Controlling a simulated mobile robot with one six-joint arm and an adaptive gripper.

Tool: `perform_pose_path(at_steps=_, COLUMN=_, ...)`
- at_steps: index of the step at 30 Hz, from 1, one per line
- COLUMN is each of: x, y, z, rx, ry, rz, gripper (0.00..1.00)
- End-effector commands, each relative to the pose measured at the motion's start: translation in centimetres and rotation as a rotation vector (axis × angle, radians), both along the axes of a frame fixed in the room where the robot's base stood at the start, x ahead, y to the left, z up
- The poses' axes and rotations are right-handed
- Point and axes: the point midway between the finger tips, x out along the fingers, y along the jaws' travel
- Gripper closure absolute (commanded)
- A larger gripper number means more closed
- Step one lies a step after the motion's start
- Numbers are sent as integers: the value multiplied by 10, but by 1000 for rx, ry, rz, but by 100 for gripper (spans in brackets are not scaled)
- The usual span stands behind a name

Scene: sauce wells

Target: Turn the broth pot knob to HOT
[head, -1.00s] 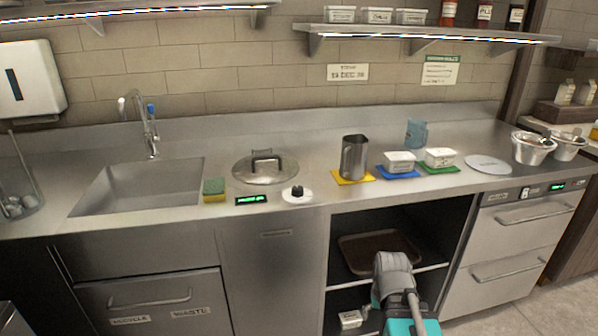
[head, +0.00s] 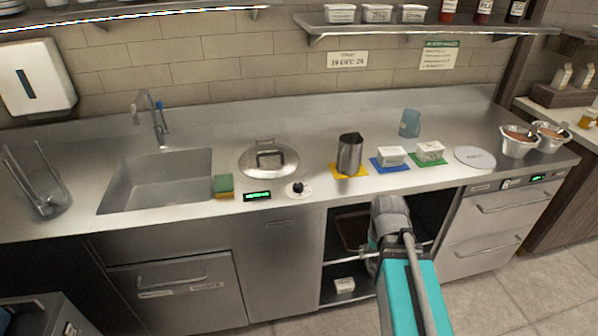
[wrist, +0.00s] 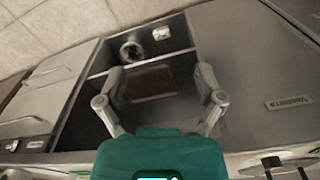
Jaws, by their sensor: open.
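The knob (head: 298,188) is a small black knob on a white round base near the counter's front edge, and its pointer direction is too small to read. The lidded pot (head: 268,160) is set in the counter behind it, with a green-lit display (head: 257,196) to the knob's left. My gripper (wrist: 160,85) is open and empty in the wrist view, facing the open shelf below the counter. In the head view my arm stands in front of that shelf, right of and lower than the knob, and hides the fingertips.
A sponge (head: 223,186) sits left of the display. A metal pitcher (head: 349,154) stands on a yellow mat to the right, with white tubs (head: 391,156) on mats beyond. The open shelf holds a brown tray (wrist: 151,84).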

Motion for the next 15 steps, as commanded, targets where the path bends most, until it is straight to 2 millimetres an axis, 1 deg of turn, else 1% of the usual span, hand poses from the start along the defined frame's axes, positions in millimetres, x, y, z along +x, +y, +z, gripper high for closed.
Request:
perform_pose_path(at_steps=1, x=1, y=0, z=21, rx=0, ry=-1, rz=3, gripper=13)
perform_pose_path(at_steps=8, x=7, y=7, z=65, rx=-1, ry=-7, rz=30, gripper=13)
perform_pose_path(at_steps=15, x=19, y=11, z=111, rx=-3, ry=-12, rz=94, gripper=13)
